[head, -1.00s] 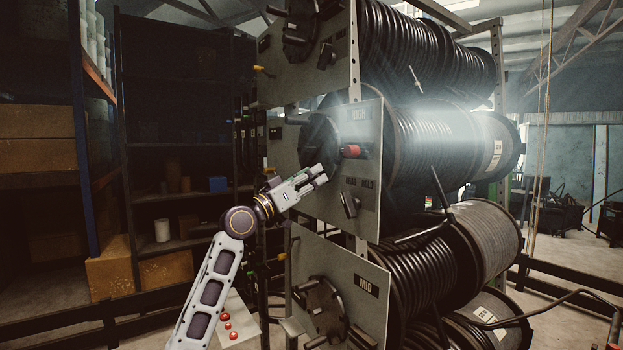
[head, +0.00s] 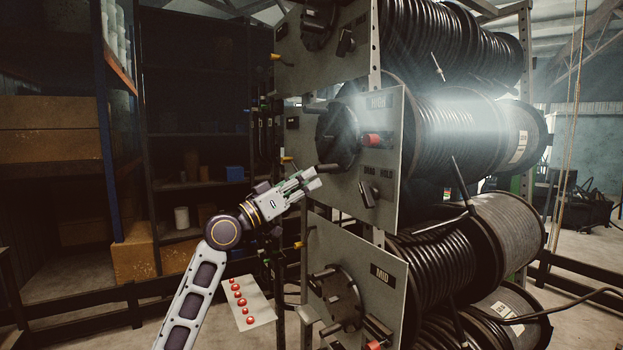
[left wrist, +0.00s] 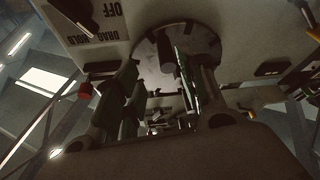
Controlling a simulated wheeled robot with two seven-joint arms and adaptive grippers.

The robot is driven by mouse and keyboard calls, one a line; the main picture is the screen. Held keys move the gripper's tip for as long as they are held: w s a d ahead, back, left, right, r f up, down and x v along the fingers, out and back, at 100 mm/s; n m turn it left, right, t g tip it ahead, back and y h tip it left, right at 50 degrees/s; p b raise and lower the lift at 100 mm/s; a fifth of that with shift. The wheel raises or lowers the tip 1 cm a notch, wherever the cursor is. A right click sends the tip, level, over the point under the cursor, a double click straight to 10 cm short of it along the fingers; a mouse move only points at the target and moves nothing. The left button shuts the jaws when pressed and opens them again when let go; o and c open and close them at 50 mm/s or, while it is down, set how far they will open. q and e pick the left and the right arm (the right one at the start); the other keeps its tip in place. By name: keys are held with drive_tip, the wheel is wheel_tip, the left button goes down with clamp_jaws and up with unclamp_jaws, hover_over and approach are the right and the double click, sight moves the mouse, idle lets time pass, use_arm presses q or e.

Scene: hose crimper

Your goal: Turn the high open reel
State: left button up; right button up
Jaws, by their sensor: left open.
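The high reel (head: 455,125), wound with black hose, sits behind a grey panel (head: 388,108) marked HIGH. A dark round crank disc (head: 338,132) is on the panel's face, with a dark handle (head: 328,168) sticking out low on it. My left gripper (head: 314,181) is open and empty, just below and in front of that handle. In the left wrist view, the disc (left wrist: 150,58) lies ahead of the open gripper (left wrist: 158,75). The dark handle (left wrist: 167,56) appears between the fingers, nearer the right one; contact cannot be told. My right gripper is not in view.
A red knob (head: 375,140) and a DRAG/HOLD lever (head: 368,193) stand out right of the disc. The MID panel (head: 352,265) is below, and another reel (head: 455,45) is above. A sloped plate with red buttons (head: 247,303) is lower left. Shelving (head: 195,135) stands behind.

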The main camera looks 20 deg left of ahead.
use_arm(q)
drive_tip(key=shift+v, duration=1.65)
